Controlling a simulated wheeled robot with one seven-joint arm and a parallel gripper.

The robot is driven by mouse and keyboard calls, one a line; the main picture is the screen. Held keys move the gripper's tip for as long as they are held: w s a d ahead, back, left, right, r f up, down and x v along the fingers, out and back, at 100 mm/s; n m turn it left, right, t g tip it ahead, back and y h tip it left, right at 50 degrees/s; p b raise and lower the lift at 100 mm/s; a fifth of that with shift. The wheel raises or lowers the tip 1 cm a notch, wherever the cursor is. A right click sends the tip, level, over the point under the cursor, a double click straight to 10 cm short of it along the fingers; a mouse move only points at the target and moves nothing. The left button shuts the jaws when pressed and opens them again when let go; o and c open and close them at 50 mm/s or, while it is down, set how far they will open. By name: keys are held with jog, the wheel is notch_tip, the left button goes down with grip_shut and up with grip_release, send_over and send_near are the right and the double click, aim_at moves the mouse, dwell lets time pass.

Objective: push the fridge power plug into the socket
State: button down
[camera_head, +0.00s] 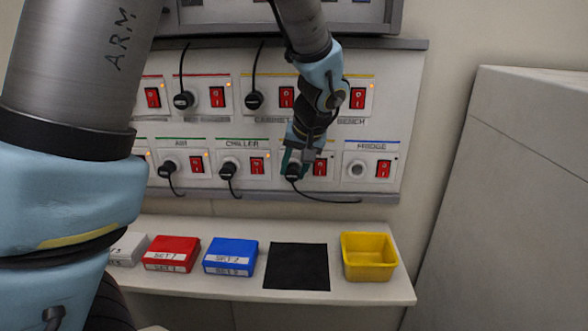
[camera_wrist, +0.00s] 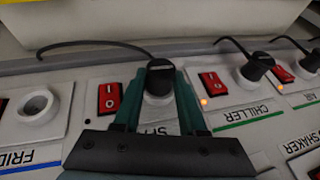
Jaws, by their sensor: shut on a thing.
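The black plug (camera_head: 292,173) is at the lower-row socket just left of the fridge one; its label, partly hidden, starts "SP" in the wrist view. My gripper (camera_head: 297,160) is shut on this plug, which shows between the green fingers in the wrist view (camera_wrist: 159,77). I cannot tell whether the plug is fully seated there. Its cable (camera_head: 335,200) trails right below the panel. The fridge socket (camera_head: 357,169), a pale round ring under the FRIDGE label, is empty; it also shows at left in the wrist view (camera_wrist: 36,105). The red fridge switch (camera_head: 383,169) is right of it.
The chiller plug (camera_head: 228,169) sits in its socket left of my gripper. More plugs and red switches fill the upper row. A shelf below carries a yellow bin (camera_head: 369,257), a black mat (camera_head: 297,267), a blue box (camera_head: 231,257) and a red box (camera_head: 172,254).

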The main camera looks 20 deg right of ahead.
jog(key=shift+c, duration=1.9)
grip_release()
jog(key=b+v, duration=0.2)
jog(key=v, duration=0.8)
jog(key=shift+r, duration=0.4)
jog(key=shift+s, duration=0.1)
jog(key=w+a+f+n+g, duration=0.15)
jog(key=a+f, duration=0.25)
jog(key=a, duration=0.4)
jog(key=w+a+f+g, duration=0.2)
jog(key=a+f, duration=0.2)
jog(key=a, duration=0.4)
jog(key=s+a+f+n, duration=0.1)
jog(key=s+a+f, duration=0.1)
jog(key=a, duration=0.5)
jog(key=s+a+f+n, duration=0.2)
jog(key=a+f, duration=0.2)
jog(key=a, duration=0.4)
jog(key=shift+s+a+f+h, duration=0.25)
jog(key=shift+s+f+h, duration=0.05)
jog(key=shift+f+h, duration=0.1)
